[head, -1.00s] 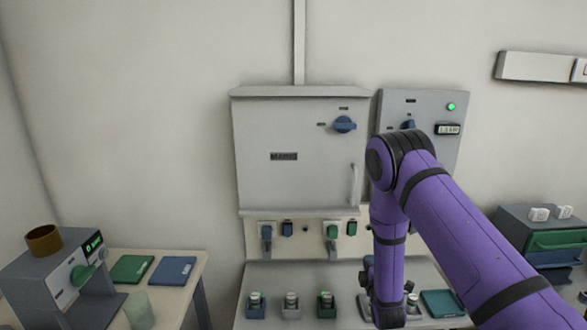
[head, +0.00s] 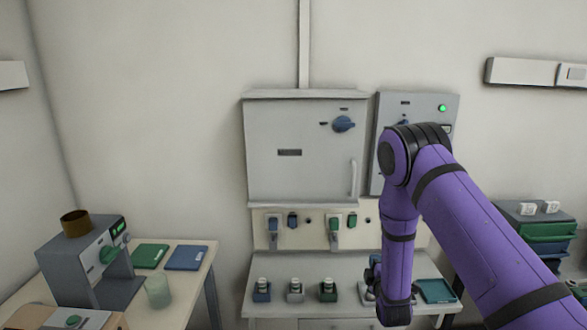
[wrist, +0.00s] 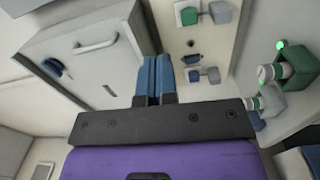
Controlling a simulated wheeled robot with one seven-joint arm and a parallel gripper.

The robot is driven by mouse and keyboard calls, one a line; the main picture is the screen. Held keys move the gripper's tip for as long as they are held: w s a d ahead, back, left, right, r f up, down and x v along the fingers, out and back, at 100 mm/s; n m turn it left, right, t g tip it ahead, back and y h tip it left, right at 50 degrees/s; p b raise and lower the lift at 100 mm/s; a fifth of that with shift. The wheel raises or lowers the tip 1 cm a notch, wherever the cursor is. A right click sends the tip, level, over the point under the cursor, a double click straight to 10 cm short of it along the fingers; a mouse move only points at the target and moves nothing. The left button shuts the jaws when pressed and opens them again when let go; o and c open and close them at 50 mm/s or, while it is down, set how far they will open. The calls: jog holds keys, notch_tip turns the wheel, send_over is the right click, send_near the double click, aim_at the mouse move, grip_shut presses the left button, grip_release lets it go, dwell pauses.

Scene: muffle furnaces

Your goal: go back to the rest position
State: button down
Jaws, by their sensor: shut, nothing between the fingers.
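My gripper (wrist: 155,80) is shut and empty in the wrist view. Its two blue fingers lie side by side in front of the grey wall cabinet and the plug panel. In the head view my purple arm bends down in front of the right part of the bench, and the fingertips are hidden or too small to make out there.
The grey main cabinet (head: 290,175) with a blue knob (head: 344,124) hangs above the bench (head: 340,265). Several small jars in coloured holders stand on the bench. At left a coffee-machine-like device (head: 80,265) stands on a table (head: 208,268). Drawers (head: 545,232) stand at right.

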jog(key=s+d+r+m+g, duration=0.1)
jog(key=s+r+m+g, duration=0.15)
jog(key=r, duration=0.65)
jog(key=s+d+r+m+g, duration=0.15)
jog(key=r+m, duration=0.25)
jog(key=r, duration=0.5)
jog(key=s+r+m+g, duration=0.2)
jog(key=s+r+m, duration=0.1)
jog(key=r, duration=0.6)
jog(key=s+d+r+m+g, duration=0.1)
jog(key=s+r+m+g, duration=0.1)
jog(key=s, duration=0.9)
jog(key=s+d+r+m+g, duration=0.1)
jog(key=s+r, duration=0.4)
jog(key=s, duration=0.7)
jog(key=s+r+m+g, duration=0.3)
jog(key=s+m+g, duration=0.1)
jog(key=s, duration=0.7)
jog(key=shift+s+d+r+m, duration=0.3)
jog(key=shift+d+m, duration=0.05)
jog(key=shift+d, duration=0.05)
